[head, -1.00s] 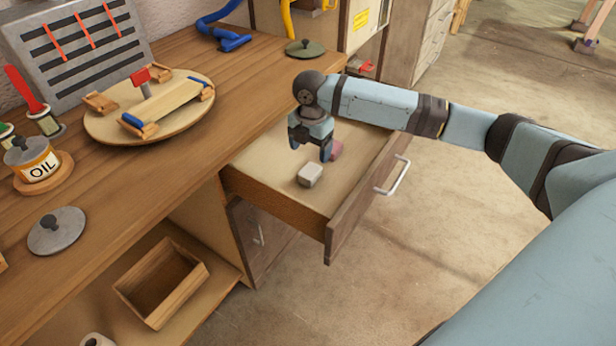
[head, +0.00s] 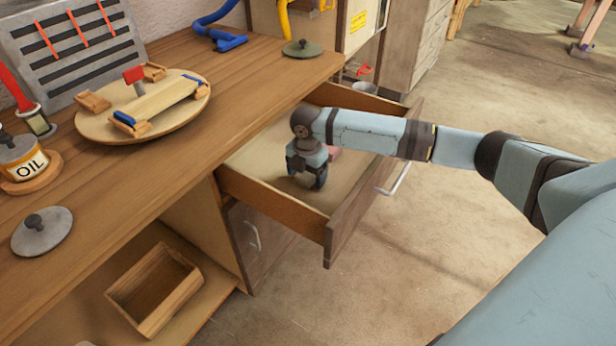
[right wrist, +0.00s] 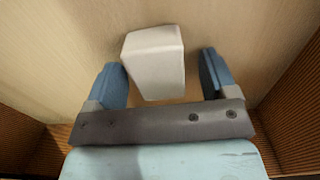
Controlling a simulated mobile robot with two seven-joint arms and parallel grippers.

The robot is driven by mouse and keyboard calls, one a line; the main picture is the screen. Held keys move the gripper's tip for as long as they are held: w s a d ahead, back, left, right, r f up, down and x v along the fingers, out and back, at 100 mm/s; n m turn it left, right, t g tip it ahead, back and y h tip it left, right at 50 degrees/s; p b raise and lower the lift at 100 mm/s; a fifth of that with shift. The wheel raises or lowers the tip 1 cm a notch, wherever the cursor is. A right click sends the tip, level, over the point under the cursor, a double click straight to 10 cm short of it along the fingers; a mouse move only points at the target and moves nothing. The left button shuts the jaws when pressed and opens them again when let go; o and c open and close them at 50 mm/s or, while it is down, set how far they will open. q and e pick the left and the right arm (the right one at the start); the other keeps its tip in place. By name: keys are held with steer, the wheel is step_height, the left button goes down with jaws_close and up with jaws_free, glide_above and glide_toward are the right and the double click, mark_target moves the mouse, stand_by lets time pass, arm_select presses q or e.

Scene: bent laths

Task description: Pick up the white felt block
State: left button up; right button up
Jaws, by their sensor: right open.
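The white felt block (right wrist: 155,55) lies on the drawer's floor in the right wrist view, between the two fingers and partly beyond their tips. My right gripper (right wrist: 165,75) is open, with one blue finger on each side of the block and a gap visible on both sides. In the head view my right gripper (head: 306,178) is low inside the open drawer (head: 272,203) and hides the block. My left gripper is not in view.
A pinkish block (head: 334,153) shows partly behind my right gripper. The drawer walls surround the gripper. The workbench (head: 150,165) holds a round wooden board (head: 95,128) and an oil can (head: 22,160). A wooden box (head: 155,290) sits on the lower shelf.

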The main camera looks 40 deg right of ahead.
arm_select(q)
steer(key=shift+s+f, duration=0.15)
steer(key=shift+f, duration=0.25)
arm_select(e)
steer(key=c, duration=1)
steer(key=shift+r, duration=0.25)
step_height(320, 180, up, 7)
steer(key=shift+f+p, duration=0.1)
steer(key=shift+p, duration=1.05)
arm_select(q)
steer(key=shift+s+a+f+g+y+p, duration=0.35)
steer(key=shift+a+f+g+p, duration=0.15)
steer(key=shift+p, duration=0.2)
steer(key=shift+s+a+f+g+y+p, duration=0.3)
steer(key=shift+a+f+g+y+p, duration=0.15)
steer(key=shift+p, duration=0.25)
arm_select(e)
step_height(320, 180, up, 13)
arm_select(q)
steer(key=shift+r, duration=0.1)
arm_select(e)
steer(key=shift+f, duration=0.1)
